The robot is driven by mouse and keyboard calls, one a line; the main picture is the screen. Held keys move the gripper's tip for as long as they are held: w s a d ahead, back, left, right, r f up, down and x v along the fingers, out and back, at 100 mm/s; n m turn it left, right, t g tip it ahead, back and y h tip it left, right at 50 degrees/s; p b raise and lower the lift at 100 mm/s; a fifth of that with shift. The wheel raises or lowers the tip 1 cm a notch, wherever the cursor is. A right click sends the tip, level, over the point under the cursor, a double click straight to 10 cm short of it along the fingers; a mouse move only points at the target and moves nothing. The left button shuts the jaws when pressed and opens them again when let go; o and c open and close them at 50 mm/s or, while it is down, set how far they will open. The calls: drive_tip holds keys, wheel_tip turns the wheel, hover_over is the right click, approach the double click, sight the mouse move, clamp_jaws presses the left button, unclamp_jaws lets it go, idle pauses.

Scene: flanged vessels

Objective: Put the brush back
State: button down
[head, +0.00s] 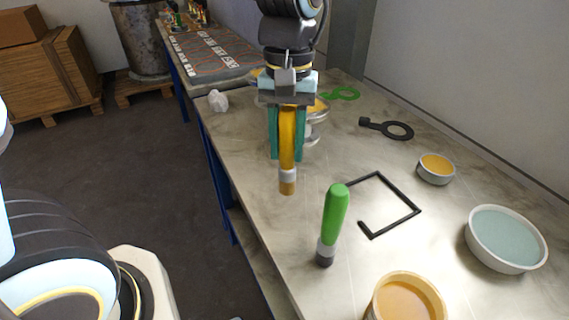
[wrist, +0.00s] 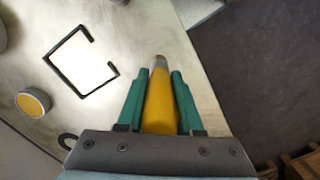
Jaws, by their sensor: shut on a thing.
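My gripper (head: 288,135), with green fingers, is shut on a brush with a yellow handle (head: 287,135). The brush hangs upright, its pale ferrule and tan tip (head: 287,187) pointing down, over the table's left part. In the wrist view the yellow brush (wrist: 160,105) shows between the fingers of my gripper (wrist: 156,95). Whether its tip touches the table I cannot tell. A second brush with a green handle (head: 335,215) stands nearly upright, dark tip down, nearer the camera. A black square outline with a gap (head: 419,212) lies on the table to the right; it also shows in the wrist view (wrist: 62,75).
On the table (head: 240,150) are an open tub of orange stuff (head: 404,300), a bowl of pale blue liquid (head: 505,238), a small yellow-filled dish (head: 436,168), a black ring tool (head: 388,128), a green ring tool (head: 343,94) and a crumpled white lump (head: 218,100). Metal dishes stand behind my gripper.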

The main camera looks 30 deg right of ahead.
sight(287, 108)
drive_tip(key=shift+f, duration=2.15)
drive_tip(key=c, duration=0.6)
unclamp_jaws()
drive_tip(key=shift+o, duration=0.2)
drive_tip(key=r, duration=1.2)
drive_tip(key=shift+w+d+r+b, duration=0.1)
drive_tip(key=shift+w+d+b, duration=0.2)
drive_tip(key=shift+w+d, duration=0.1)
drive_tip(key=shift+w, duration=0.1)
